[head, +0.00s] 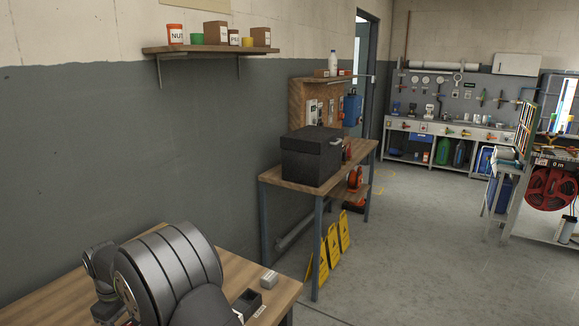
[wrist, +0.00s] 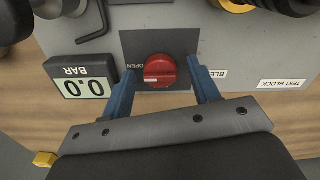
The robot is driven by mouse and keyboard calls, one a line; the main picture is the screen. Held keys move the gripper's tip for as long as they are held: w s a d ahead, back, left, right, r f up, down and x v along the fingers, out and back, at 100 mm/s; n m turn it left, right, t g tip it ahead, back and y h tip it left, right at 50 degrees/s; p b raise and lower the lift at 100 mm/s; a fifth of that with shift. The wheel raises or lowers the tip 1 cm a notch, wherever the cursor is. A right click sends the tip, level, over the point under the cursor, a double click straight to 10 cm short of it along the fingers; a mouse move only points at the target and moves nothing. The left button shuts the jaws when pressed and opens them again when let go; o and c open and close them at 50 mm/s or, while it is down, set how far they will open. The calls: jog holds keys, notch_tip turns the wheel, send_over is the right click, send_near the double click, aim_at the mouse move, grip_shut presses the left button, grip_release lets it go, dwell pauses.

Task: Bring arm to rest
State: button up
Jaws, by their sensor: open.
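In the wrist view my gripper (wrist: 160,88) has its two blue fingers spread apart. A round red knob (wrist: 160,71) on a dark square plate (wrist: 126,42) shows between and just beyond the fingertips. The fingers stand on either side of the knob; I cannot tell whether they touch it. The word OPEN is printed at the plate's left, upside down in this view. In the head view my grey arm (head: 165,270) fills the lower left over a wooden bench; the gripper itself is not visible there.
A gauge reading 0.0 BAR (wrist: 82,77) sits left of the knob. A TEST BLOCK label (wrist: 282,84) is at the right, and dark fittings line the top edge. In the head view, a small grey block (head: 269,280) and a dark box (head: 247,303) lie beside my arm.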

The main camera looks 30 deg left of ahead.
jog(key=shift+n, duration=1.5)
